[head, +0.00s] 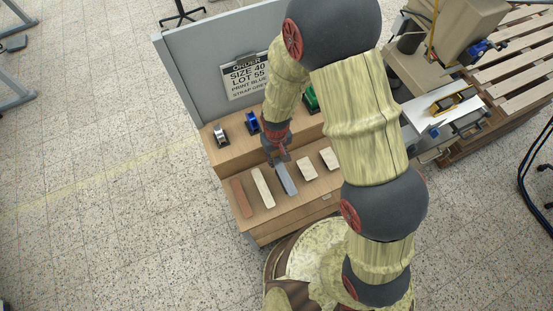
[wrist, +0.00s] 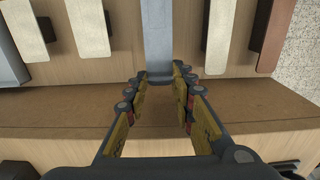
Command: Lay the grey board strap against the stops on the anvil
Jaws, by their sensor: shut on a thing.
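The grey board strap (head: 288,181) lies on the lower wooden shelf, between a cream strap and a short pale piece. It also shows in the wrist view (wrist: 157,40), running away from the fingers. My gripper (head: 280,160) is at the strap's back end. In the wrist view my gripper (wrist: 159,76) has its fingertips on both sides of the strap's near end, shut on it. The strap looks at or very near shelf level; I cannot tell whether it is lifted. The stamping machine (head: 440,60) stands at the right; the stops on its anvil cannot be made out.
A brown strap (head: 238,191) and a cream strap (head: 263,187) lie left of the grey one; short pale pieces (head: 307,167) lie right. Foil rolls, one blue (head: 252,122), stand on the upper step. An order sign (head: 246,77) hangs on the grey back panel (head: 190,75). A pallet (head: 515,50) lies far right.

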